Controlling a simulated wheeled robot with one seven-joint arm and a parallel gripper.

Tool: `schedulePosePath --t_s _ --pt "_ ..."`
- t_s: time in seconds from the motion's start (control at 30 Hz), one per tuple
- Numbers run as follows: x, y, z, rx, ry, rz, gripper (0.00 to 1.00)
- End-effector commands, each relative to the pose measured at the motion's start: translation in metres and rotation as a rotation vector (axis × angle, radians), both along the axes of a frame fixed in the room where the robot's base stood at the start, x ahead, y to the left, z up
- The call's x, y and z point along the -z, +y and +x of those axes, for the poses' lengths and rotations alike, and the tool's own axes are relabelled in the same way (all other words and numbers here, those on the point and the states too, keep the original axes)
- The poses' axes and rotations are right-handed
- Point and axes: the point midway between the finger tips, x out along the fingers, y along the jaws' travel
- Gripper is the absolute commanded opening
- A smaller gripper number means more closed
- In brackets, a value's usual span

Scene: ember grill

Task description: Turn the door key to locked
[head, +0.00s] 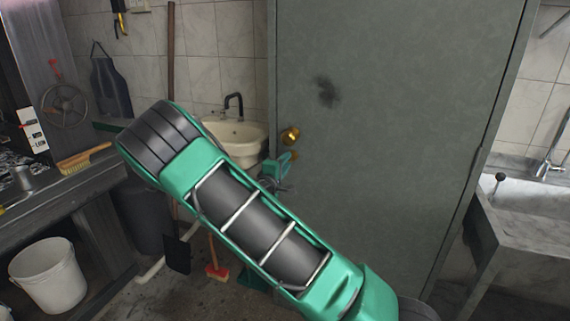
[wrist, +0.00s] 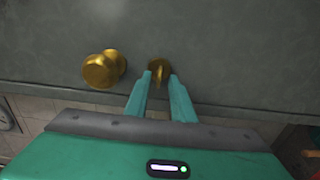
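The grey-green door (head: 400,110) stands closed in front of me, with a round brass knob (head: 290,135). In the wrist view the knob (wrist: 102,69) is left of a smaller brass lock piece with the key (wrist: 159,69). My gripper (wrist: 160,76) has its two teal fingers apart, one on each side of the key, with a gap between them. I cannot tell whether the fingertips touch it. In the head view my gripper (head: 279,163) is just below the knob, and the key is hidden there. The key's exact angle is too small to tell.
A white sink (head: 236,136) with a dark tap is left of the door. A grey basin (head: 525,203) is at the right. A workbench with a brush (head: 84,158) and a white bucket (head: 49,274) are at the left. A red-headed broom (head: 216,271) stands behind my arm.

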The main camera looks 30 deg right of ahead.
Motion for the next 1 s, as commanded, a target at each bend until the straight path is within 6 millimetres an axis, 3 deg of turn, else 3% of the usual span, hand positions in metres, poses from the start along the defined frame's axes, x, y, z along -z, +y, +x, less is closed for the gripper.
schedulePosePath --t_s 0.3,0.5,1.0 --pt "0.001 0.048 -0.037 -0.002 0.002 0.001 0.22" --pt "0.001 0.066 -0.051 -0.001 0.002 0.001 0.22" --pt "0.001 0.070 -0.055 0.002 0.002 0.001 0.22"
